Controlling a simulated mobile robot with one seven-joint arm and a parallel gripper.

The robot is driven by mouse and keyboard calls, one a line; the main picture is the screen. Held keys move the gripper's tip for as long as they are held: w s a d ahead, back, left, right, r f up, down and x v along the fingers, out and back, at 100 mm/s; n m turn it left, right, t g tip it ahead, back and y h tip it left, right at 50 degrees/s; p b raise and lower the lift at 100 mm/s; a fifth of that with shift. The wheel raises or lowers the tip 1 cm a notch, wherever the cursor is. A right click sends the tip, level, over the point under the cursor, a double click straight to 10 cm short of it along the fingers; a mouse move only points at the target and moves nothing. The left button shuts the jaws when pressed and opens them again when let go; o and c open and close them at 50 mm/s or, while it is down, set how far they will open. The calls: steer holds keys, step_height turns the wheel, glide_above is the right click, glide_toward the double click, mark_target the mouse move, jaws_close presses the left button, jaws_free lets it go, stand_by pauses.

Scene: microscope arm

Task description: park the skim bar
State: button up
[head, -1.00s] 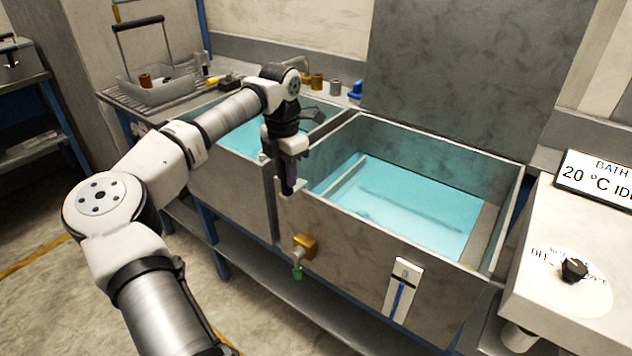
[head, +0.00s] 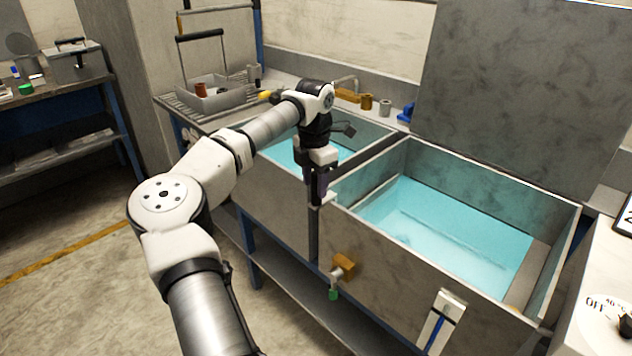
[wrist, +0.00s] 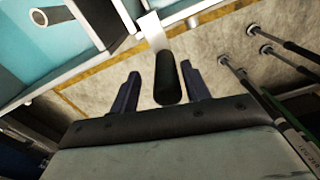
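My gripper (head: 317,198) points down at the front left corner of the right-hand water tank (head: 420,265). In the wrist view a black handle (wrist: 167,80) on a pale metal strip (wrist: 151,30) lies between the two fingers of my gripper (wrist: 162,84). The fingers are apart, with a gap showing on each side of the handle. The strip runs toward the tank; I take it to be the skim bar's end. In the head view a pale bar (head: 380,188) lies along the tank's left side; my gripper hides the handle there.
A second water tank (head: 260,185) adjoins on the left. A brass drain valve (head: 343,267) juts from the right tank's front. A tall grey panel (head: 520,80) stands behind.

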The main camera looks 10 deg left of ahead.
steer(key=shift+s+d, duration=0.1)
step_height(320, 180, up, 14)
steer(key=b, duration=0.1)
steer(key=shift+b, duration=0.4)
steer(key=shift+f, duration=0.1)
